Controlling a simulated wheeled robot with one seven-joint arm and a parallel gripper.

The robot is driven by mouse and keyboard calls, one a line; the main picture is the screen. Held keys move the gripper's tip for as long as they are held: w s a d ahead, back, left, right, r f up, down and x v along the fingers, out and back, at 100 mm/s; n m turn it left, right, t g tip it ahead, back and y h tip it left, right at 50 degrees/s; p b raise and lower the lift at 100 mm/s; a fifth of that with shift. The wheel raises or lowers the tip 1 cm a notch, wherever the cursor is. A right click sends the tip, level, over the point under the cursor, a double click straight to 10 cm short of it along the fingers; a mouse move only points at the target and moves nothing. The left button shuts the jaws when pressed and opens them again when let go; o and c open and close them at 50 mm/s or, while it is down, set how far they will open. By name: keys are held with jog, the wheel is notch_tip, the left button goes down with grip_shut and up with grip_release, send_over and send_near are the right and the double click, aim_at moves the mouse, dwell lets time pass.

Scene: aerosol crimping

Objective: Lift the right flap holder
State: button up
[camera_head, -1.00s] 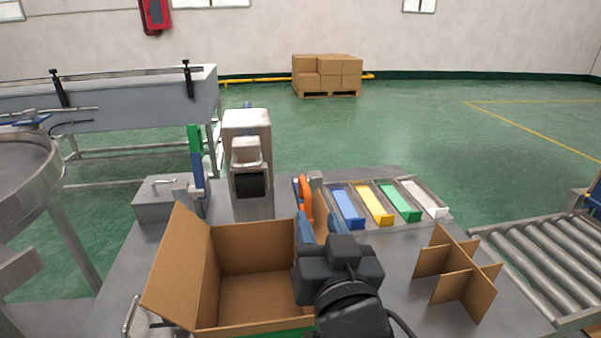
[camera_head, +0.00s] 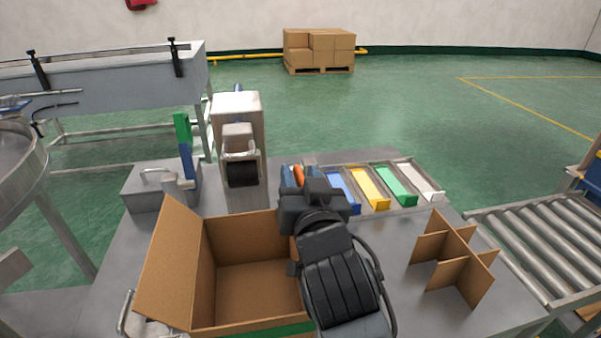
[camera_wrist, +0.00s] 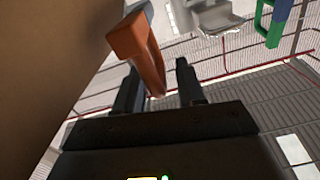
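The right flap holder has an orange handle (camera_wrist: 140,50), seen in the wrist view with its lower end between my fingers. In the head view only a small orange part (camera_head: 299,174) shows past my arm. My gripper (camera_wrist: 158,76) is open, with a finger on either side of the handle and a clear gap on the right. I cannot tell whether the left finger touches it. The open carton (camera_head: 250,287) stands left of my arm. A brown cardboard surface (camera_wrist: 40,60), likely its right flap, fills the left of the wrist view.
A green and blue holder (camera_head: 184,135) stands at the table's left, beside a grey box (camera_head: 148,200). A beige machine (camera_head: 238,110) stands behind the carton. Coloured trays (camera_head: 370,188) lie beyond my arm. A cardboard divider (camera_head: 455,258) and roller conveyor (camera_head: 535,250) are to the right.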

jog(key=shift+w, duration=0.2)
jog(key=shift+a, duration=0.1)
grip_shut()
dwell(0.5)
